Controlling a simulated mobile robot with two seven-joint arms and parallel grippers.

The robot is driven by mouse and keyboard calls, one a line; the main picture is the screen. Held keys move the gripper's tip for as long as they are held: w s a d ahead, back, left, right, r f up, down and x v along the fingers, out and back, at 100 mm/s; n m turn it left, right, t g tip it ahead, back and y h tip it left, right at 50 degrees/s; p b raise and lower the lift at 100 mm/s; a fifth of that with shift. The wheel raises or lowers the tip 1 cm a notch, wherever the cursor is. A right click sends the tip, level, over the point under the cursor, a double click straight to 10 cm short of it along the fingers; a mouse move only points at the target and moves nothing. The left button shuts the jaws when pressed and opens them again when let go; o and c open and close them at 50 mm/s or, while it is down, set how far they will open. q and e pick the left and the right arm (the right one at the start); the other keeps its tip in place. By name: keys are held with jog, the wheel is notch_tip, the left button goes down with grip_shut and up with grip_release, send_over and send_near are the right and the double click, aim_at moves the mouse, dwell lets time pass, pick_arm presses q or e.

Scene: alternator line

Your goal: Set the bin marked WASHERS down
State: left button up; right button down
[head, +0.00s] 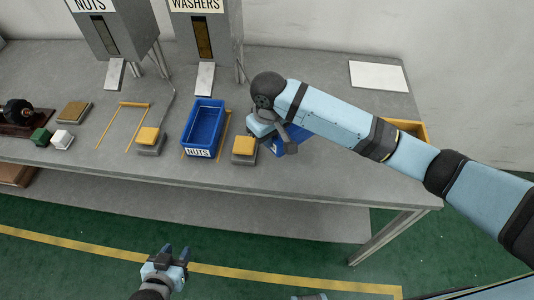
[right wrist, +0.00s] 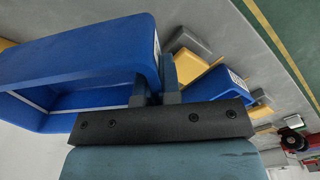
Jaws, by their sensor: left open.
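A blue bin (head: 291,140) is mostly hidden behind my right arm in the head view, right of the blue bin marked NUTS (head: 204,128). In the right wrist view the held bin (right wrist: 85,60) fills the left side. My right gripper (right wrist: 156,88) has its fingers on either side of this bin's wall, beside a white label too oblique to read. The WASHERS name on it cannot be confirmed. Whether its base touches the table cannot be told. My left gripper (head: 175,258) is open and empty, over the green floor in front of the table.
The NUTS bin stands below the WASHERS dispenser (head: 204,30). The NUTS dispenser (head: 105,30) is left of it, above an empty yellow outline (head: 125,126). Yellow-topped blocks (head: 244,149) flank the NUTS bin. A yellow container (head: 416,130) lies behind my right arm. The front right tabletop is clear.

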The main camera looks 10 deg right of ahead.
notch_tip(320, 180, down, 5)
jog(key=shift+r, duration=0.2)
notch_tip(320, 180, down, 4)
jog(key=shift+f, duration=0.1)
jog(key=shift+f, duration=0.1)
jog(key=c, duration=1.3)
grip_release()
notch_tip(320, 180, up, 12)
jog(key=shift+r+b, duration=0.15)
jog(key=shift+b, duration=0.15)
